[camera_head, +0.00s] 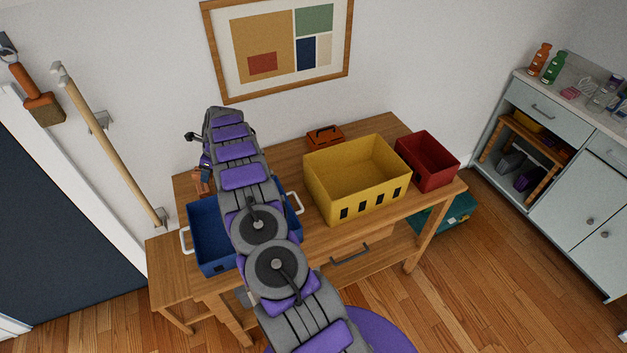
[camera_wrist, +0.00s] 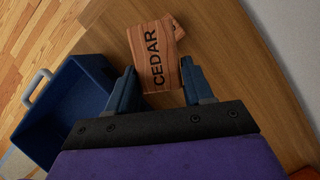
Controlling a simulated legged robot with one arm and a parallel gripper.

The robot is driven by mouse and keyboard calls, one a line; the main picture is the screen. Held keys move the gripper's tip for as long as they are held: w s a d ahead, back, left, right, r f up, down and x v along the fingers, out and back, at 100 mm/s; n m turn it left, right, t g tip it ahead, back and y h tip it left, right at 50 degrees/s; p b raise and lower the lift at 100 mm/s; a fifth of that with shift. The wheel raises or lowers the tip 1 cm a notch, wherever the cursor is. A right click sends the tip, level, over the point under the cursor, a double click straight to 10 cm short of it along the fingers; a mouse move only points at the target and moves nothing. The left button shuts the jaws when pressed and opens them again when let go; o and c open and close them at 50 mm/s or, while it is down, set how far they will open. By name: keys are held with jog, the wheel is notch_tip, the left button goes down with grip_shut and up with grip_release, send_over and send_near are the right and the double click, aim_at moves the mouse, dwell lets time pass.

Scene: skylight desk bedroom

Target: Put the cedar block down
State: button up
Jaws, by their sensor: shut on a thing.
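The cedar block (camera_wrist: 157,60) is reddish-brown wood with the dark word CEDAR on it. In the wrist view it sits between the two blue fingers of my gripper (camera_wrist: 158,72), which is shut on it. The block is over the wooden desk top (camera_wrist: 222,35); I cannot tell whether it touches the wood. In the head view an orange-brown piece (camera_head: 202,182), likely the block, shows left of my arm near the back left of the desk. My arm hides most of the gripper there.
A blue bin (camera_head: 205,238) with white handles stands at the desk's left, partly under my arm. It also shows left of the gripper in the wrist view (camera_wrist: 62,105). A yellow bin (camera_head: 360,190), a red bin (camera_head: 430,165) and an orange-red box (camera_head: 325,138) stand right.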

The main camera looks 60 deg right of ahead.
jog(key=s+d+m+h, duration=0.35)
jog(key=d+m, duration=0.45)
jog(key=d, duration=0.4)
jog(key=shift+t+y, duration=0.25)
jog(key=shift+t, duration=0.05)
jog(key=f, duration=0.1)
jog(key=d+f, duration=0.1)
jog(key=f, duration=0.3)
jog(key=shift+d+f, duration=0.2)
jog(key=shift+d, duration=0.1)
jog(key=shift+a+f+b, duration=0.35)
jog(key=shift+f, duration=0.2)
jog(key=shift+a+f, duration=0.2)
jog(key=shift+f, duration=0.35)
jog(key=shift+a+f, duration=0.15)
jog(key=shift+f, duration=0.75)
jog(key=shift+d, duration=0.3)
jog(key=o, duration=0.8)
jog(key=shift+d+f, duration=0.1)
jog(key=shift+d, duration=0.15)
jog(key=o, duration=0.3)
jog(key=shift+a, duration=0.4)
jog(key=shift+r, duration=0.2)
